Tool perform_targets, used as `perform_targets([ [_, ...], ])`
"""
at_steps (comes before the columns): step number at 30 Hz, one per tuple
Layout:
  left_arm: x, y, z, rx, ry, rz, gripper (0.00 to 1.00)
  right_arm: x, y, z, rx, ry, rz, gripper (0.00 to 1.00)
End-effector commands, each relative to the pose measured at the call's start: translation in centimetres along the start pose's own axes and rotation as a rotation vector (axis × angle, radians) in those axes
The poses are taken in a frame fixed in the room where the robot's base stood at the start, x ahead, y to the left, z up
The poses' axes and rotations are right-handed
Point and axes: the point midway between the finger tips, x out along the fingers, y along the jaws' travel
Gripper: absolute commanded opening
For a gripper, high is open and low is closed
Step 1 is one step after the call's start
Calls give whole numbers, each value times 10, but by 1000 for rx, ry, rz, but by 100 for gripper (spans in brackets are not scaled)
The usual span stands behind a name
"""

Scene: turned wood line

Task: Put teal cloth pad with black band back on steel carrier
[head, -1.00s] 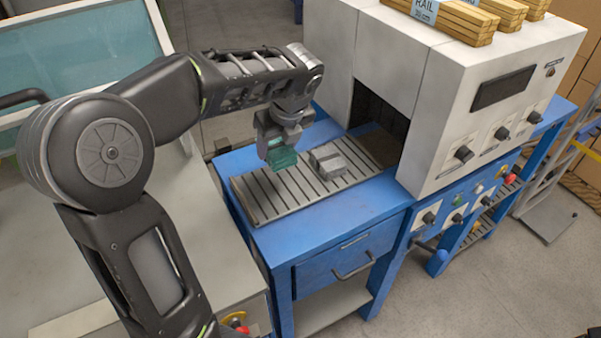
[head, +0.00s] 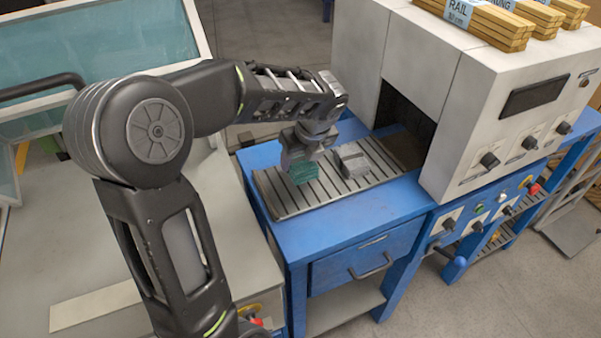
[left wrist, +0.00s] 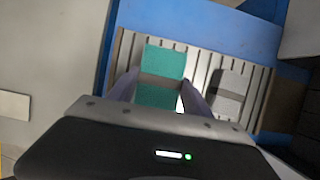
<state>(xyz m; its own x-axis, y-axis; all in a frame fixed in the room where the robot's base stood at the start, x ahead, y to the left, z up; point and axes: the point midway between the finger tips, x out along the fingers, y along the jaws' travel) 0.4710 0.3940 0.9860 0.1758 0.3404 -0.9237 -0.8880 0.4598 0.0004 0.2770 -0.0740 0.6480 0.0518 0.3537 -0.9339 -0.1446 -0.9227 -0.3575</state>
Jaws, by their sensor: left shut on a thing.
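The teal cloth pad (head: 305,174) is between the fingers of my left gripper (head: 300,158). In the left wrist view the pad (left wrist: 164,61) shows teal on both sides of a dark band, with one finger on each side. My left gripper is shut on it. The pad is over the left part of a slatted metal bed (head: 283,203), which looks like the steel carrier. I cannot tell whether it touches the slats. A grey block with a band (head: 353,160) sits on the slats to the right, apart from the pad. My right gripper is not in view.
The bed lies on a blue table (head: 310,236) in front of a white oven-like machine (head: 420,85) with a dark opening. Wooden rails (head: 480,25) lie on top of it. A grey worktop (head: 60,245) is at the left. Bare slats show around the pad.

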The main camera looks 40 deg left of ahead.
Motion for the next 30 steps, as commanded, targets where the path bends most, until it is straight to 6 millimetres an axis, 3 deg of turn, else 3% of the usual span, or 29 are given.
perform_targets([
  [5, 7, 0, -3, 2, 0, 2, 20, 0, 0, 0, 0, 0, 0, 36],
  [13, 43, 0, -18, 2, 1, 1, 20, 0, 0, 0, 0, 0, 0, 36],
  [26, 50, 0, -21, 1, 0, -1, 20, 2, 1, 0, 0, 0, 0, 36],
  [27, 49, 0, -20, 0, 0, -1, 60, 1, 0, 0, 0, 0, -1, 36],
  [30, 49, 0, -20, 0, 0, -1, 68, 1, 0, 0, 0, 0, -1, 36],
])
